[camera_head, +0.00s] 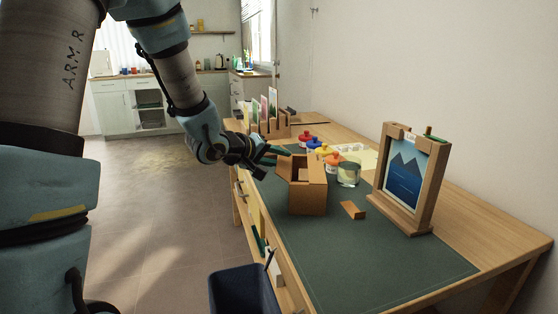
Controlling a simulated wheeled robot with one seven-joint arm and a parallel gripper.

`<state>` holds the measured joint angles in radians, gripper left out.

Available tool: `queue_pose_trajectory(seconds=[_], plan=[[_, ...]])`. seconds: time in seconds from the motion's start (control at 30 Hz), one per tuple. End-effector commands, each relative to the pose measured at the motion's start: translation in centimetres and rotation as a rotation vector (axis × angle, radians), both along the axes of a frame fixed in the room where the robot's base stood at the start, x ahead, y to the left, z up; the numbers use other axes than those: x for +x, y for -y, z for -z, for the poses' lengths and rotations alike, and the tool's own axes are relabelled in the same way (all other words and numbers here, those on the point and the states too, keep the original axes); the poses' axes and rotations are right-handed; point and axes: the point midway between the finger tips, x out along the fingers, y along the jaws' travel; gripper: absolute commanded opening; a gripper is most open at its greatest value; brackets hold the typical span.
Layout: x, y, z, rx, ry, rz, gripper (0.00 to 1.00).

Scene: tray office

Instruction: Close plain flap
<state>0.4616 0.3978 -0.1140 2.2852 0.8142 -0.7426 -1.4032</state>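A small brown cardboard box (307,200) stands upright on the green desk mat (330,250). Its top looks open, and I see a dark inside. Flaps (318,170) show around its rim; which one is the plain flap I cannot tell. My gripper (273,159) is at the upper left of the box, beside its rim. Its fingers look spread apart, with green tips near the far left edge of the box. I see nothing held between them. Whether a finger touches a flap is too small to tell.
A brown block (352,210) lies right of the box. Paint jars (312,143) and a glass jar (348,174) stand behind it. A framed mountain picture (405,180) stands at the right. A wooden card rack (270,128) is behind my gripper. A dark bin (243,291) is below the desk's left edge.

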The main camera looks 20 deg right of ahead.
Motion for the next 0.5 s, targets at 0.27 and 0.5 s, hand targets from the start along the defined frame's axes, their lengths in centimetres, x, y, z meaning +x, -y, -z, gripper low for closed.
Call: queue_pose_trajectory(seconds=[0.27, 0.5], plan=[[0.1, 0.27, 0.14, 0.0, 0.0, 0.0, 0.34], [0.09, 0.24, 0.13, 0.0, 0.0, 0.0, 0.12]])
